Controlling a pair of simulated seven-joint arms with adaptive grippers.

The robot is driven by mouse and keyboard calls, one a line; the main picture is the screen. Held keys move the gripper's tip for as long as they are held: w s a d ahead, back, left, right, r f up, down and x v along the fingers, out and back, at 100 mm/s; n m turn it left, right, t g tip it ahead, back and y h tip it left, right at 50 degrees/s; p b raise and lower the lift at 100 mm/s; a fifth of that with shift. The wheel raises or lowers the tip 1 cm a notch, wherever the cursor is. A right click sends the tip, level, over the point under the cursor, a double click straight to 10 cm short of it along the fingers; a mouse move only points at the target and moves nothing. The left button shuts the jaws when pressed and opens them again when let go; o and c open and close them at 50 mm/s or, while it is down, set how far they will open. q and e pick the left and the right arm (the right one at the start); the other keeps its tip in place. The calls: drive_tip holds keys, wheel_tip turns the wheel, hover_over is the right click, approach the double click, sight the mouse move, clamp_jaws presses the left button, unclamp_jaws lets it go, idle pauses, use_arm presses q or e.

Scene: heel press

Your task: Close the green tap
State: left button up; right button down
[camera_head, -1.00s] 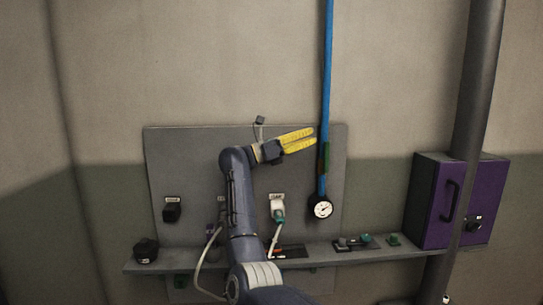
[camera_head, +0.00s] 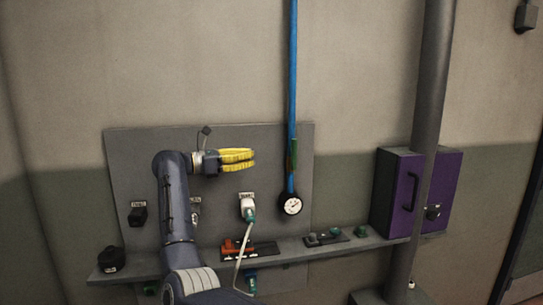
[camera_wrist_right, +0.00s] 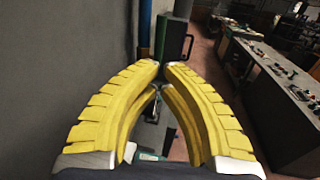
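The green tap (camera_head: 292,153) is a narrow green handle upright along the blue pipe (camera_head: 291,90), above a round white gauge (camera_head: 292,205). In the right wrist view the green tap (camera_wrist_right: 160,38) shows just beyond the fingertips, beside the blue pipe (camera_wrist_right: 145,35). My right gripper (camera_head: 253,160) has yellow fingers pointing right, level with the tap and left of it, with a clear gap between. In the right wrist view the fingertips (camera_wrist_right: 162,64) are almost together, with nothing seen between them. My left gripper is out of view.
A grey backboard (camera_head: 275,140) stands behind my right arm. A shelf (camera_head: 285,253) below carries a red item (camera_head: 232,247) and small fittings. A white plug with cable (camera_head: 247,206) hangs below my gripper. A grey pole (camera_head: 430,90) and purple cabinet (camera_head: 440,190) stand right.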

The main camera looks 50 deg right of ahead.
sight(293, 151)
drive_tip(key=x, duration=1.3)
drive_tip(key=shift+s+d, duration=0.15)
drive_tip(key=shift+d, duration=0.1)
drive_tip(key=shift+s+d+r+m+t+y, duration=0.2)
drive_tip(key=shift+d+t+y, duration=0.1)
drive_tip(key=shift+y, duration=0.35)
drive_tip(key=shift+s+d+r+m+t+y, duration=0.1)
drive_tip(key=shift+s+d+t+y, duration=0.15)
drive_tip(key=shift+y, duration=0.4)
drive_tip(key=shift+s+d, duration=0.2)
drive_tip(key=shift+d, duration=0.2)
drive_tip(key=v, duration=1.4)
drive_tip(key=shift+r, duration=0.1)
